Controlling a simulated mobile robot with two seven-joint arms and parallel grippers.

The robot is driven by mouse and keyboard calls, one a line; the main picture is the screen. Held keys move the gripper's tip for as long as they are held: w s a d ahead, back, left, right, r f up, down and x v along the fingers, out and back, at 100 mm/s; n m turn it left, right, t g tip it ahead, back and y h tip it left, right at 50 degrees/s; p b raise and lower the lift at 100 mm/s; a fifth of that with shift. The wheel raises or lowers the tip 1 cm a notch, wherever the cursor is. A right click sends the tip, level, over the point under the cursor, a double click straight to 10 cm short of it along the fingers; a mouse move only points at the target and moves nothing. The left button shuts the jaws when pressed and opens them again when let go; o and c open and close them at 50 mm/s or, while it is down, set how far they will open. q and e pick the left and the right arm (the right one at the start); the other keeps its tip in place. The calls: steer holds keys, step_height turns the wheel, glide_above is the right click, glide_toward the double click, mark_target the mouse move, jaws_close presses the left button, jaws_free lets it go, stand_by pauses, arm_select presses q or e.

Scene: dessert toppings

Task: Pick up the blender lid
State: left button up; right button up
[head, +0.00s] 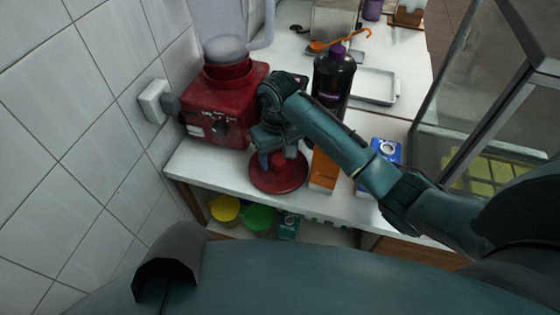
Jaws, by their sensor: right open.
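The blender lid (280,182) is a round dark-red disc lying on the white counter near its front edge, in front of the blender. My right gripper (277,160) comes in from the right and points down over the lid, its jaws open. Its fingertips are at the lid's middle and hide part of it; I cannot tell whether they touch it. The red blender base (228,105) stands behind and to the left, with its clear jar (218,30) on top. My left gripper is not in view.
An orange-brown box (323,170) stands close right of the lid, with a blue box (386,152) beyond it. A dark bottle (332,78) stands behind the gripper. A tray (375,86) lies farther back. Tiled wall is left, a glass case (470,90) right.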

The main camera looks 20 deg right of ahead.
steer(key=shift+s, duration=0.1)
steer(key=c, duration=1.1)
steer(key=shift+r, duration=0.2)
